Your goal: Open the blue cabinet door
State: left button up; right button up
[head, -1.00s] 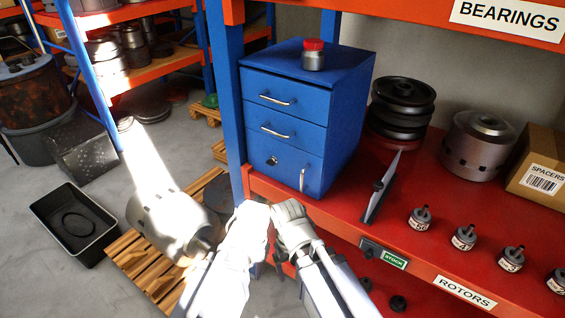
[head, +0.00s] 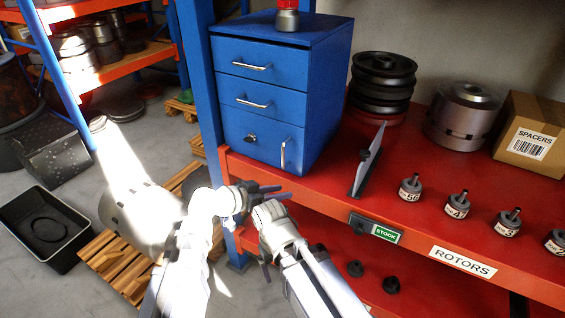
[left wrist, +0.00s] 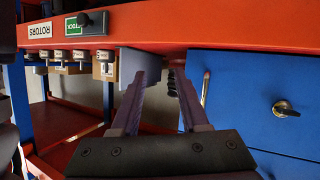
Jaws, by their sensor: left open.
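The blue cabinet (head: 325,95) stands on the red shelf in the head view, with two drawers above a door (head: 265,152). The door is shut. It has a dark lock knob (head: 250,138) and an upright silver handle (head: 283,153). My left gripper (head: 284,190) is open and empty, below and in front of the handle. In the left wrist view its two fingers (left wrist: 160,85) are apart, with the door handle (left wrist: 205,90) just right of the right finger, outside the gap. My right gripper (head: 268,212) is close beside the left; its jaws are unclear.
A thin grey plate on a dark base (head: 368,165) stands right of the cabinet. Several small rotors (head: 456,205) line the shelf's front edge. A red-lidded jar (head: 287,18) sits on the cabinet. The red shelf edge (head: 340,215) runs close to my grippers.

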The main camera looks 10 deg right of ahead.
aim_at(282, 152)
pick_arm(q)
jog(key=w+a+r+t+h+b, duration=0.2)
jog(key=w+a+r+t, duration=0.1)
jog(key=w+r+t, duration=0.25)
jog(key=shift+n, duration=0.3)
jog(key=shift+x, duration=4.05)
jog(key=shift+w+a+f, duration=0.15)
jog(key=shift+w, duration=0.05)
grip_shut()
